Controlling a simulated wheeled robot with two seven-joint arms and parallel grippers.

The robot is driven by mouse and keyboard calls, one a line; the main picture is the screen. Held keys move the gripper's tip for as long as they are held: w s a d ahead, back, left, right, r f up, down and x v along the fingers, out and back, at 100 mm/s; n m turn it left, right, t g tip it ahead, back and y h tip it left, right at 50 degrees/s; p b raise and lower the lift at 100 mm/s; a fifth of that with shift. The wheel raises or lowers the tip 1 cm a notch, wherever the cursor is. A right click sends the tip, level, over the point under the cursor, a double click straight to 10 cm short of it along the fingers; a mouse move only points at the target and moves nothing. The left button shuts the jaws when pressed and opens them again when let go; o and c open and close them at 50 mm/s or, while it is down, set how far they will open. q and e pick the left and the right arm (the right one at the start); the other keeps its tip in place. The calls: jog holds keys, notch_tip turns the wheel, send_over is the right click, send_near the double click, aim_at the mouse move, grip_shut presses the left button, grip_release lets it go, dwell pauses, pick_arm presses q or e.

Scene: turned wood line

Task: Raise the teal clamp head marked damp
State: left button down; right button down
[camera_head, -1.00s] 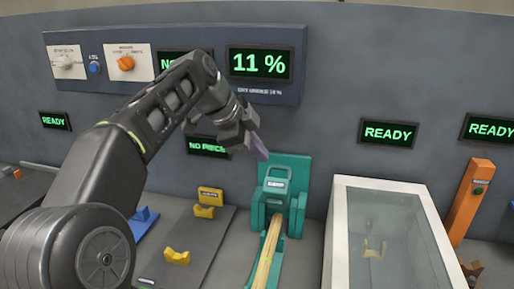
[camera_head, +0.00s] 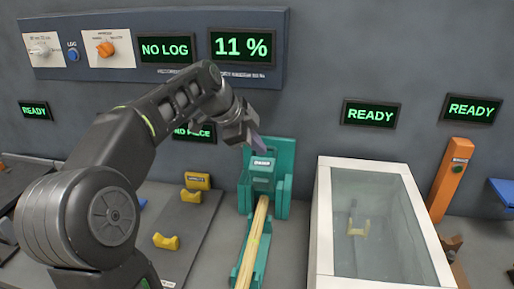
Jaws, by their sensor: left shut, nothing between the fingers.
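The teal clamp head (camera_head: 262,172) with a small label stands in a teal frame (camera_head: 284,155) against the wall. A pale wooden piece (camera_head: 254,236) lies in the teal trough below it, its far end at the head. My left gripper (camera_head: 257,146) is shut and empty, just above and in front of the top of the clamp head. I cannot tell whether its tips touch the head. My right gripper is not in view.
An orange post (camera_head: 450,182) is further right. Yellow cradles (camera_head: 166,242) sit on a dark plate to the left. Displays, one reading 11 % (camera_head: 241,46), line the wall.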

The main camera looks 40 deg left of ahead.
pick_arm(q)
jog(key=shift+w+a+r, duration=0.1)
jog(key=shift+w+a, duration=0.2)
jog(key=shift+w, duration=0.3)
jog(key=shift+w+a+r, duration=0.1)
jog(key=shift+w+a, duration=0.2)
jog(key=shift+w, duration=0.25)
jog(key=shift+s+r, duration=0.1)
jog(key=shift+f, duration=0.2)
jog(key=shift+s+d+f, duration=0.15)
jog(key=shift+s+d, duration=0.05)
jog(key=shift+s, duration=0.1)
jog(key=s, duration=0.1)
jog(key=s+d, duration=0.1)
jog(key=s+b, duration=0.1)
jog(key=shift+s+d+f, duration=0.1)
jog(key=shift+s+d, duration=0.1)
jog(key=shift+d, duration=0.1)
jog(key=v, duration=0.9)
jog(key=shift+r, duration=0.45)
